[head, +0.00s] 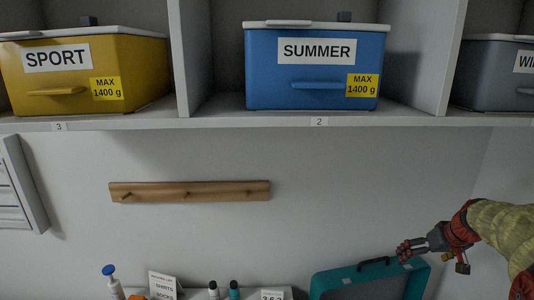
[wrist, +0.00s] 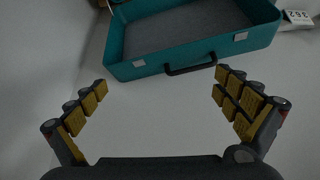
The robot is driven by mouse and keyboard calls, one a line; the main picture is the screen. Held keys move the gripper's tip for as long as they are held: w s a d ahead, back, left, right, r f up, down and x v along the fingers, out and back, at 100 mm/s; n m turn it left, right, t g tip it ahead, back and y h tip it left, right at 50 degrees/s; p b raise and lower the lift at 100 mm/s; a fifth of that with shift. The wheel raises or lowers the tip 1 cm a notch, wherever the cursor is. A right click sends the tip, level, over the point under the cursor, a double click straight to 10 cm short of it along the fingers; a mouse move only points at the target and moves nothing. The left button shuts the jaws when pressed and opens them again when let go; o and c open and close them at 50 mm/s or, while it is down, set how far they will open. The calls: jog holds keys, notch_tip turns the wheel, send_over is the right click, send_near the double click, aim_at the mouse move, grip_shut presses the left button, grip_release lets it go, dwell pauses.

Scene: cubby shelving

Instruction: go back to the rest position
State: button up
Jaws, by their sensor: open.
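My gripper (head: 405,252) is at the lower right of the head view, beside the upper edge of an open teal suitcase (head: 335,283). In the wrist view my gripper (wrist: 158,92) has its two yellow-padded fingers spread wide with nothing between them. The teal suitcase (wrist: 150,70) lies beyond the fingertips there, with its dark handle (wrist: 190,68) towards me and a grey lining inside. What of the suitcase lies below the head view is cut off.
A shelf holds a yellow SPORT bin (head: 90,75), a blue SUMMER bin (head: 315,75) and a grey bin (head: 490,80). A wooden peg rail (head: 190,191) is on the wall. Small bottles (head: 234,290) and a packing list card (head: 164,285) stand low down. A louvred panel (head: 20,190) is at left.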

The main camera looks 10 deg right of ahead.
jog(key=s+a+f+m+g, duration=0.1)
jog(key=s+a+f+m, duration=0.1)
jog(key=s+f, duration=0.15)
jog(key=s+a+r+n, duration=0.1)
jog(key=s+a+r, duration=0.1)
jog(key=s+a, duration=0.5)
jog(key=s+a+r+n, duration=0.1)
jog(key=s+a+r, duration=0.2)
jog(key=s+a, duration=0.5)
jog(key=s+a+r+n+t, duration=0.1)
jog(key=s+a+r, duration=0.2)
jog(key=s+a, duration=0.4)
jog(key=a, duration=0.9)
jog(key=shift+s+a+r+n, duration=0.15)
jog(key=shift+s+a+n, duration=0.2)
jog(key=shift+a+n, duration=0.05)
